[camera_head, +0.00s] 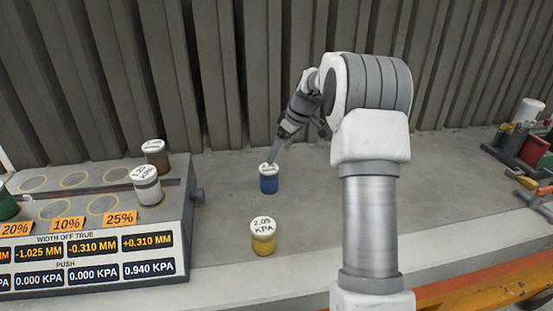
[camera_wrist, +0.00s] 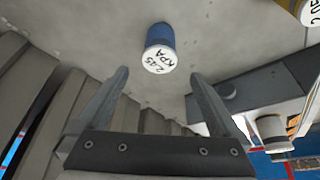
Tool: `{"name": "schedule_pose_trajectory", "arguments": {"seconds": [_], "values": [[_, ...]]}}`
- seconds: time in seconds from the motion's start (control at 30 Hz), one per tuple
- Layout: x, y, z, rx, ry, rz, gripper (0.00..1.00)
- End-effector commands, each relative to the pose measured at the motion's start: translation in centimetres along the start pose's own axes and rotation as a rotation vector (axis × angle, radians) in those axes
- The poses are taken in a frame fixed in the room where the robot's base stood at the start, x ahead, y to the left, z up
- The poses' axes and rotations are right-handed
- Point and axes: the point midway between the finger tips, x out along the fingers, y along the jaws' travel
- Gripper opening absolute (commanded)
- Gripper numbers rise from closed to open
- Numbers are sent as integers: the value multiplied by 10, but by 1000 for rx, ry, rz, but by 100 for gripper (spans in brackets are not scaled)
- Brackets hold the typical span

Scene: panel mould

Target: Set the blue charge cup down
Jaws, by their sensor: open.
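The blue charge cup (camera_head: 268,184) with a white lid stands upright on the grey bench, right of the grey display rack. It also shows in the wrist view (camera_wrist: 160,40), with printing on its lid. My gripper (camera_head: 277,150) is just above and behind the cup in the head view. In the wrist view, my gripper (camera_wrist: 158,75) has its two fingers wide apart, with the cup beyond the fingertips and nothing held between them.
A yellow cup (camera_head: 263,238) labelled 2.05 KPA stands nearer the bench front. The rack (camera_head: 95,247) at left holds white (camera_head: 147,187), brown (camera_head: 156,156) and green (camera_head: 8,204) cups beside empty round places. Ribbed panels (camera_head: 200,75) rise behind. Clutter (camera_head: 533,150) lies far right.

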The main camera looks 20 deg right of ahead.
Motion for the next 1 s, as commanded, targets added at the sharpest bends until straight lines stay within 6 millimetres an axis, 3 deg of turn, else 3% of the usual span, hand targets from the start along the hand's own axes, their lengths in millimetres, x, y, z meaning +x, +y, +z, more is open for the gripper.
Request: {"name": "schedule_pose_trajectory", "arguments": {"seconds": [0.13, 0.23, 0.57, 1.0], "values": [[-13, -7, -3, 3, -3, 6, 100], [-29, -23, -7, 16, -11, 18, 100], [-99, -109, -6, 115, -36, 87, 100], [-165, -219, 41, 271, -18, 177, 100]]}}
